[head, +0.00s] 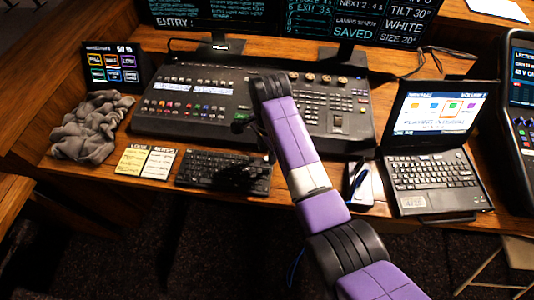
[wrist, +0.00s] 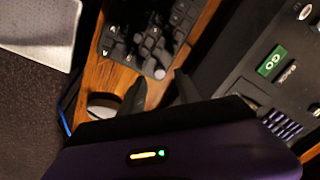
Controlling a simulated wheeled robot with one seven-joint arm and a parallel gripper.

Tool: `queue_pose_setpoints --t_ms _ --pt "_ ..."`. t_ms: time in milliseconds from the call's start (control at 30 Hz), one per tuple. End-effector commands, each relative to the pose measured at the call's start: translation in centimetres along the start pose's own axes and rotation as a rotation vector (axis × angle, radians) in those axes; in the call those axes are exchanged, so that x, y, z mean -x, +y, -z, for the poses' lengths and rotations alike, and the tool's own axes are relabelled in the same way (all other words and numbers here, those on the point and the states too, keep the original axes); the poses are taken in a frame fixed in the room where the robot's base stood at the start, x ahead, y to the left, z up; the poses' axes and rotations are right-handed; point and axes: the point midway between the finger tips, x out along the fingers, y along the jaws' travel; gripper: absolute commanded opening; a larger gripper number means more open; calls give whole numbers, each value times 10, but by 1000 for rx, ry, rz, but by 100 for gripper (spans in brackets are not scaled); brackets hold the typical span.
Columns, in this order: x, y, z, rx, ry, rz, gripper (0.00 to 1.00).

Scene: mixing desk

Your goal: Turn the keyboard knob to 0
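The black keyboard (head: 200,167) lies on the wooden desk in front of the mixing console in the head view. It also shows at the top of the wrist view (wrist: 117,42). My gripper (wrist: 160,92) points down near the keyboard's right end, between keyboard and console. Its two dark fingers stand apart with nothing seen between them. I cannot tell whether a finger touches the keyboard.
The mixing console (head: 175,107) stands close behind the keyboard; its green GO button (wrist: 271,60) shows in the wrist view. Sticky notes (head: 145,162) and a grey cloth (head: 90,128) lie left. A laptop (head: 436,170) stands right. The desk's front edge is close.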

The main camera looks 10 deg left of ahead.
Motion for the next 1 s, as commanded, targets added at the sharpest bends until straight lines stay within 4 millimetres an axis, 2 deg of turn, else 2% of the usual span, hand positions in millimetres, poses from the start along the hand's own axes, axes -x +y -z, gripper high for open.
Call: queue_pose_setpoints --t_ms 200,533,567,733,1000 --pt "-22 0 0 0 -1 0 39" --pt "-27 0 0 1 0 2 39" --pt "-27 0 0 1 0 2 35" --pt "-27 0 0 1 0 1 2" --pt "-27 0 0 6 0 1 0"
